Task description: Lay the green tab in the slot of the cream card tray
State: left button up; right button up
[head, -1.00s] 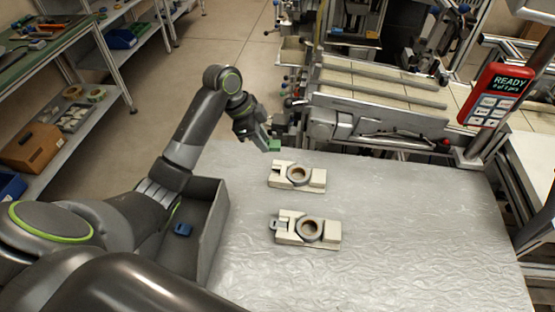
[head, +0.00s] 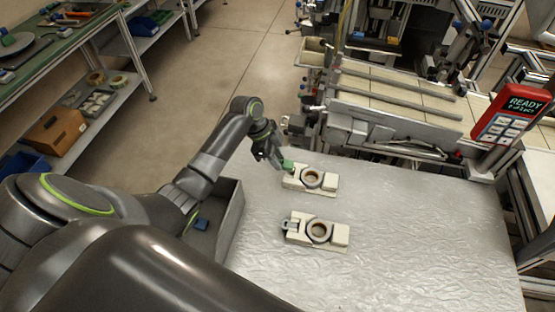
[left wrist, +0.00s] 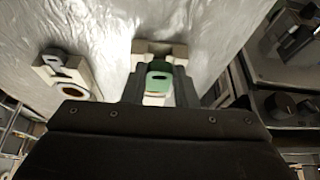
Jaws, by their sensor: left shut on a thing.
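My left gripper (head: 281,161) is shut on the green tab (head: 288,165), at the left end of the farther cream card tray (head: 328,184). In the left wrist view the green tab (left wrist: 159,79) sits between the fingers (left wrist: 158,88), with the cream tray (left wrist: 150,47) around and under it. I cannot tell whether the tab touches the tray. A dark ring lies on this tray. My right gripper is not in view.
A grey bin (head: 231,222) with a blue piece (head: 201,223) in it stands at the left of the silvery table (head: 410,235). Machinery with rails (head: 390,125) borders the far edge. A red device (head: 511,112) reads READY. The table's right side is clear.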

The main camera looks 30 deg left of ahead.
pick_arm(q)
jog(key=shift+f, duration=0.9)
jog(key=shift+f, duration=0.55)
jog(key=o, duration=0.9)
jog(key=shift+o, duration=0.2)
